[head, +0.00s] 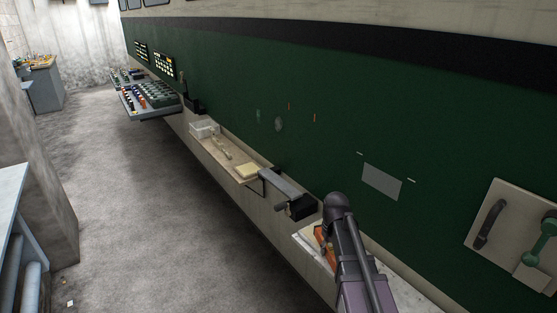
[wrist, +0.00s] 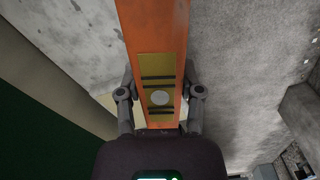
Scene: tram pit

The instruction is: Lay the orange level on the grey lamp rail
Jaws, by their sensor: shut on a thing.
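The orange level (wrist: 153,25) fills the middle of the wrist view, running from the top edge down to my gripper. It has a yellow panel with black bands and a pale round spot. My gripper (wrist: 160,92) is shut on it, one finger on each side. In the head view only small orange parts of the level (head: 320,234) show beside my arm, over the near ledge; its height above the ledge cannot be told. A grey bar (head: 281,184) with black parts at its near end stands farther along the wall; it may be the lamp rail.
The near ledge (head: 306,236) runs along the green wall (head: 225,85). Farther along it lie a yellowish block (head: 247,171) and a pale box (head: 205,129). A control desk (head: 150,97) juts out beyond. A panel with handles (head: 515,235) is at right. The floor at left is open.

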